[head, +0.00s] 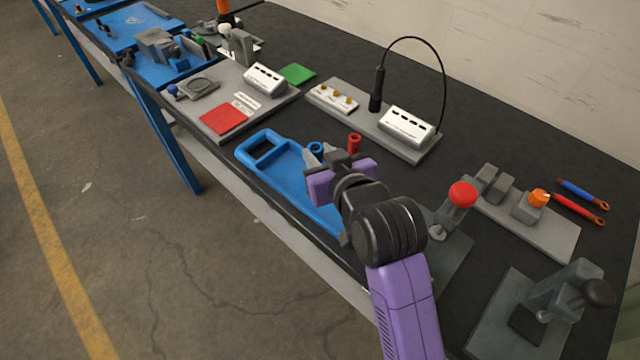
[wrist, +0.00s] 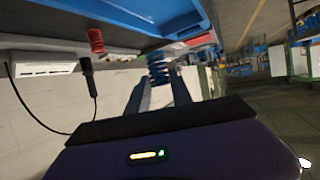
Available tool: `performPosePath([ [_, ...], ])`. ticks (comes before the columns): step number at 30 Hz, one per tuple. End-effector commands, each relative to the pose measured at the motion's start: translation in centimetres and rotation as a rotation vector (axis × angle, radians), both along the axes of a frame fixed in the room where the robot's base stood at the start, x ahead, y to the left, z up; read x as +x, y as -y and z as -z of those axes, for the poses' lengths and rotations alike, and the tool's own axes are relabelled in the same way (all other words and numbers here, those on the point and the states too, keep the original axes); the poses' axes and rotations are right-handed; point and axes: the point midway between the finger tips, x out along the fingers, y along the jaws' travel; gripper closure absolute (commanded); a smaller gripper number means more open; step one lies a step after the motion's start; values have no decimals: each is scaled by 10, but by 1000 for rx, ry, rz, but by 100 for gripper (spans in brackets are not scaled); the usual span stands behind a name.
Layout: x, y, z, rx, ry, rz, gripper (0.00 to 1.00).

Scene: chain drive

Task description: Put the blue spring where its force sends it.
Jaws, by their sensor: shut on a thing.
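My gripper (head: 320,158) is shut on the blue spring (head: 316,148), over the far edge of the blue tray (head: 248,151). In the wrist view the blue spring (wrist: 158,72) stands between the two fingertips (wrist: 160,84). A red spring (head: 354,143) stands apart, just right of the gripper. It also shows in the wrist view (wrist: 96,41). A red plate (head: 226,119) and a green plate (head: 297,74) lie at the left station, with a white display box (head: 265,79) between them. Another display box (head: 407,126) is on the grey base behind; its reading is illegible.
A black probe (head: 377,90) with a looping cable stands on the back base. A red-knobbed lever press (head: 461,196) and a black-knobbed press (head: 572,298) are at right. Two wrenches (head: 582,200) lie far right. Dark bench top between tray and back base is mostly clear.

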Motion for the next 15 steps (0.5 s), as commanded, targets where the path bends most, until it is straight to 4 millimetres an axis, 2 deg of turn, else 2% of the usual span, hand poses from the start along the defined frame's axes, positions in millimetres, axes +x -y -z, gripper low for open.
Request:
performPosePath([
  [1,-1,0,15,-2,-6,-1,100],
  [6,-1,0,44,-2,-2,-1,100],
  [11,0,-1,55,0,1,0,100],
  [15,-1,0,73,-2,-4,0,100],
])
